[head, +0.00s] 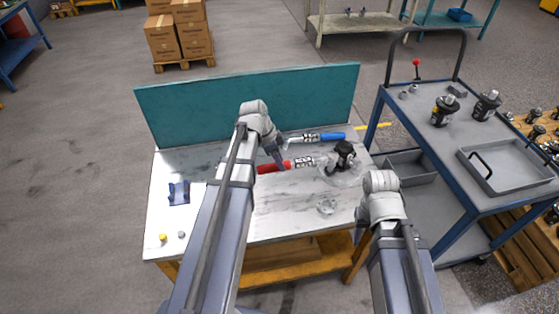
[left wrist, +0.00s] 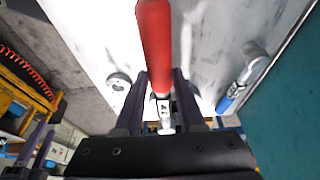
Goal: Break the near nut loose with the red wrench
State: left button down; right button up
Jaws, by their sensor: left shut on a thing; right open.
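The red wrench (head: 272,168) lies level above or on the white bench top, its head end by the black-and-grey hydraulic motor (head: 344,153). My left gripper (head: 279,161) is shut on it; in the left wrist view the red handle (left wrist: 155,45) sticks out from between the fingers. I cannot tell whether the wrench head is on a nut; the nuts are too small to make out. My right gripper (head: 364,212) is open at the bench's right edge, near the motor, its fingers mostly hidden by its wrist.
A blue-handled wrench (head: 330,137) lies behind the red one. A grey ring-shaped part (head: 327,206) lies in front of the motor. A blue holder (head: 179,192) and two small caps are on the left. A teal panel (head: 240,100) backs the bench; a blue cart (head: 425,150) stands right.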

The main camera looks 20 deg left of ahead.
pick_arm(q)
jog(key=shift+f+b, duration=0.35)
jog(key=shift+b, duration=0.05)
jog(key=shift+f, duration=0.25)
jog(key=shift+s+f+b, duration=0.2)
jog(key=shift+f+b, duration=0.15)
jog(key=shift+b, duration=0.25)
jog(key=shift+s+d+n+y, duration=0.3)
jog(key=shift+s+d+n, duration=0.9)
jog(key=shift+s, duration=0.25)
jog(key=shift+d, duration=0.15)
jog(key=shift+s+d+n+t+y, duration=0.3)
jog(key=shift+s+d+n+t, duration=0.1)
jog(key=shift+s+d+n, duration=0.8)
jog(key=shift+d, duration=0.2)
dwell(0.4)
